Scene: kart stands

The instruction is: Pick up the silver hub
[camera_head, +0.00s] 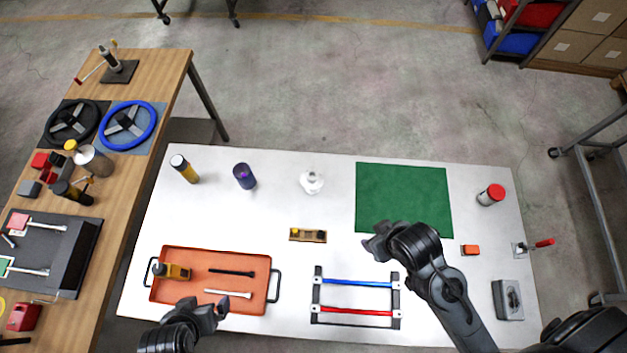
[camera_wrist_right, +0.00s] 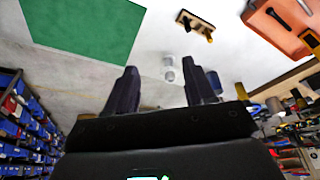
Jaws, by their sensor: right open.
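The silver hub (camera_head: 312,181) is a pale, shiny, stepped round piece standing on the white table, left of the green mat. It also shows in the right wrist view (camera_wrist_right: 168,70), beyond and between my fingertips. My right gripper (camera_head: 373,240) is over the lower left corner of the mat, below and right of the hub in the head view. It is open and empty, with its two dark fingers (camera_wrist_right: 160,82) apart and not touching the hub. My left gripper (camera_head: 219,306) is over the front edge of the orange tray; its jaw opening is unclear.
The green mat (camera_head: 404,198) lies flat and empty. A small wooden block (camera_head: 308,235) lies below the hub. A purple cylinder (camera_head: 245,176) stands to its left. The orange tray (camera_head: 212,254) holds several tools. A frame with blue and red bars (camera_head: 356,283) lies near the front edge.

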